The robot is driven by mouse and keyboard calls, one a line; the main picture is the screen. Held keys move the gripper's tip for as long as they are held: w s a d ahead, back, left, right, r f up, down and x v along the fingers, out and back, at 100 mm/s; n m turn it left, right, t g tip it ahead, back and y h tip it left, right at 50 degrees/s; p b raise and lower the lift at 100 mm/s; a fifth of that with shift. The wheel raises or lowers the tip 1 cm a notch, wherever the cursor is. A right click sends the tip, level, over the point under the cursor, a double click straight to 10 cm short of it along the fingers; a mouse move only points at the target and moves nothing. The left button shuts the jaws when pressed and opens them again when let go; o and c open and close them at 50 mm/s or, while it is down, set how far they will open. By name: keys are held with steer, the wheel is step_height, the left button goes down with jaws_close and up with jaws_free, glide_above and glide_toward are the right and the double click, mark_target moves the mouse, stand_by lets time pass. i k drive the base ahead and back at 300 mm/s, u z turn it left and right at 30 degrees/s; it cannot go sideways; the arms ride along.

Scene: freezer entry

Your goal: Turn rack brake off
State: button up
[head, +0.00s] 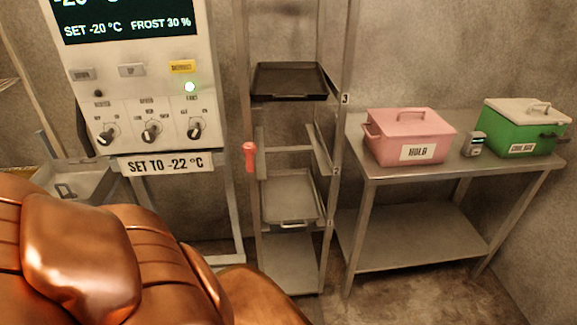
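The metal rack (329,232) stands in the middle of the head view, between the control panel and the table. A red handle (250,156) sits upright on the rack's left front post; it looks like the brake lever, but no label on it shows. The rack holds a dark tray (290,82) on an upper level and a grey metal tray (290,197) lower down. The rack's feet are partly hidden low in the view. My gripper is not in view. My copper-coloured arm fills the lower left.
A control panel (140,80) with knobs, buttons and a "SET TO -22 °C" sign (166,165) stands left of the rack. A steel table (380,172) on the right bears a pink "HOLD" box (412,130), a small device (476,144) and a green box (520,128). Floor shows at front right.

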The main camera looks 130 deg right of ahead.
mark_target(249, 149)
steer(key=z, duration=4.05)
steer(key=k, duration=0.4)
steer(key=u, duration=1)
steer(key=k, duration=0.95)
steer(key=u, duration=1)
steer(key=i, duration=1.05)
steer(key=z, duration=0.4)
steer(key=i, duration=0.75)
steer(key=z, duration=1.2)
steer(key=i, duration=0.4)
steer(key=z, duration=0.35)
